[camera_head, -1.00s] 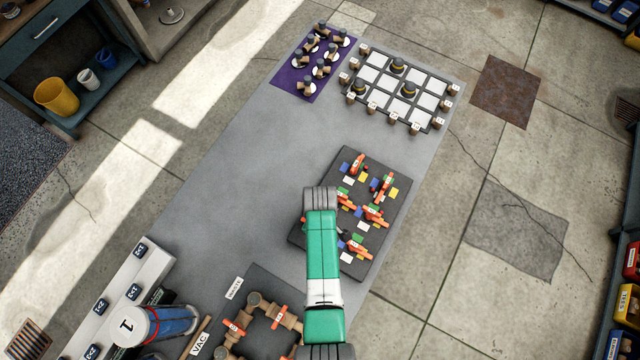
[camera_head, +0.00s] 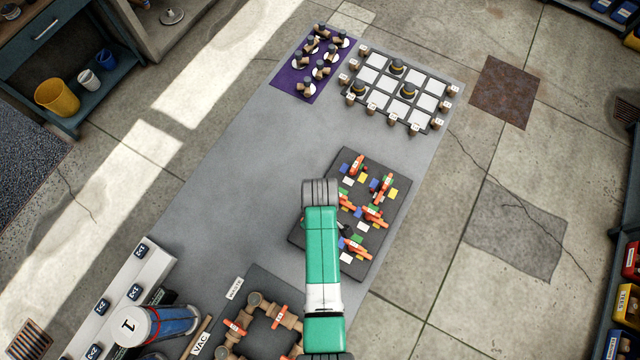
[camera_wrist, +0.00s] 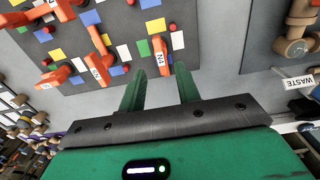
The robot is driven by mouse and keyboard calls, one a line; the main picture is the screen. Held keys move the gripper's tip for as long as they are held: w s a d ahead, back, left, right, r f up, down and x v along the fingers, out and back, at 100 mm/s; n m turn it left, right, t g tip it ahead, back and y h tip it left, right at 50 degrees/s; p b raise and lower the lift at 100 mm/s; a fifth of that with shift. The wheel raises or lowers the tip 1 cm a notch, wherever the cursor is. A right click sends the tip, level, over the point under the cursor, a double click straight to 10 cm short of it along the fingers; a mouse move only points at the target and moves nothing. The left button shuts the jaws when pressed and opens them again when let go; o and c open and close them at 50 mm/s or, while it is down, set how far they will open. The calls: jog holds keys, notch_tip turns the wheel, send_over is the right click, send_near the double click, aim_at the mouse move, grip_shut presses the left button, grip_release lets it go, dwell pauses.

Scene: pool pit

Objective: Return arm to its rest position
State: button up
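My gripper shows in the wrist view (camera_wrist: 160,85) with its two green fingers apart and nothing seen between them. Beyond the fingers is the dark board with orange-red valve handles (camera_wrist: 75,45) and coloured tags; one handle labelled N4 (camera_wrist: 160,52) appears in line with the gap between the fingers. In the head view, my green and white arm covers the left part of this dark board (camera_head: 393,205).
A purple mat (camera_head: 290,82) with several fittings and a grid board (camera_head: 424,117) stand at the far end of the grey surface (camera_head: 230,180). A pipe loop board (camera_head: 258,272) and a blue cylinder (camera_head: 175,322) stand near. The left middle is clear.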

jog(key=shift+r, duration=1.25)
jog(key=w+r+m+t, duration=0.2)
jog(key=w+r+t, duration=0.2)
jog(key=w+r, duration=0.55)
jog(key=w+r+m+t, duration=0.2)
jog(key=w+r+t, duration=0.3)
jog(key=r, duration=0.9)
notch_tip(320, 180, up, 23)
jog(key=m+t, duration=0.3)
jog(key=t, duration=0.3)
jog(key=s+r+m+t, duration=0.1)
jog(key=s+r+t, duration=0.2)
jog(key=r, duration=0.6)
jog(key=s+r+m+t, duration=0.2)
jog(key=s+r+t, duration=0.1)
jog(key=s+r, duration=0.5)
jog(key=s+r+m+t, duration=0.2)
jog(key=s+r+t, duration=0.2)
jog(key=r, duration=0.5)
jog(key=shift+s+a+r, duration=0.3)
jog(key=shift+s+r, duration=0.1)
jog(key=shift+s, duration=0.55)
